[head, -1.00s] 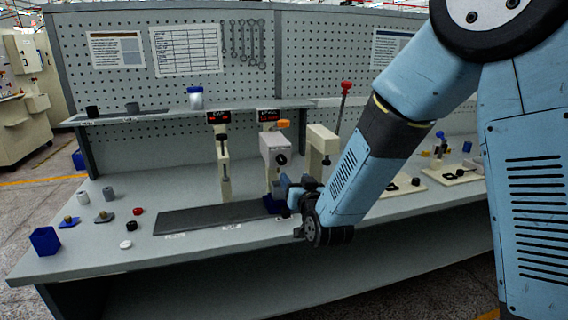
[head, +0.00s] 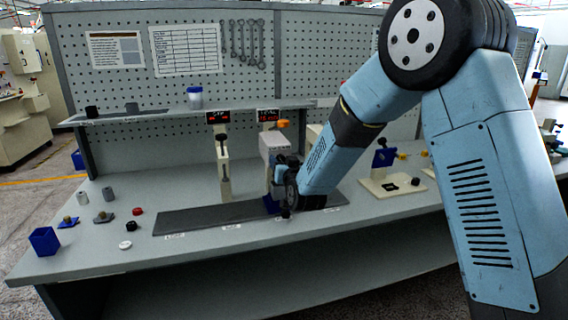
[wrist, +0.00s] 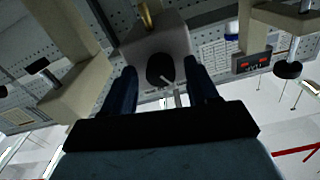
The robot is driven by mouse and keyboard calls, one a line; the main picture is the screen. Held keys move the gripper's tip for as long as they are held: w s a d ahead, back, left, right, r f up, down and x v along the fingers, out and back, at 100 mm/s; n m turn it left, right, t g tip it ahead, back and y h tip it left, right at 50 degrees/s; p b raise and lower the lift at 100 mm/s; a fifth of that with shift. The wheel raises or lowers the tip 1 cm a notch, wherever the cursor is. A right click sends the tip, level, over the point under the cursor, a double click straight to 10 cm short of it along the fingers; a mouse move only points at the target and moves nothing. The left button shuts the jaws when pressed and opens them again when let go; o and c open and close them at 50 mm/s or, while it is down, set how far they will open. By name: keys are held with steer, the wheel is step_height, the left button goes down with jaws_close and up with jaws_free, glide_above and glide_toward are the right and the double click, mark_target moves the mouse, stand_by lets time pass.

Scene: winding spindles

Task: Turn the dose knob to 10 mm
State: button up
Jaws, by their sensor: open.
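The dose knob looks to be the black round knob (wrist: 160,69) with a pale pointer, on the front of a light grey box (wrist: 178,42) in the wrist view. My gripper (wrist: 163,80) is open, with one dark blue finger on each side of the knob. I cannot tell whether the fingers touch it. In the head view the grey box (head: 270,143) stands at the middle of the bench, under a red-lit display (head: 268,116). My gripper (head: 283,172) is in front of it there and hides the knob. The dose reading is too small to make out.
A second post with a display (head: 218,117) stands left of the grey box. A dark mat (head: 205,216) lies in front. Small parts and a blue bin (head: 44,240) are at the left. A cream fixture (head: 395,185) is at the right.

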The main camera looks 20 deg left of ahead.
steer(key=c, duration=1)
steer(key=shift+c, duration=0.2)
steer(key=shift+w+d+m, duration=0.1)
steer(key=shift+m, duration=0.8)
steer(key=m, duration=1)
steer(key=shift+w+d+f, duration=0.15)
steer(key=shift+d+f, duration=0.05)
steer(key=shift+m, duration=0.3)
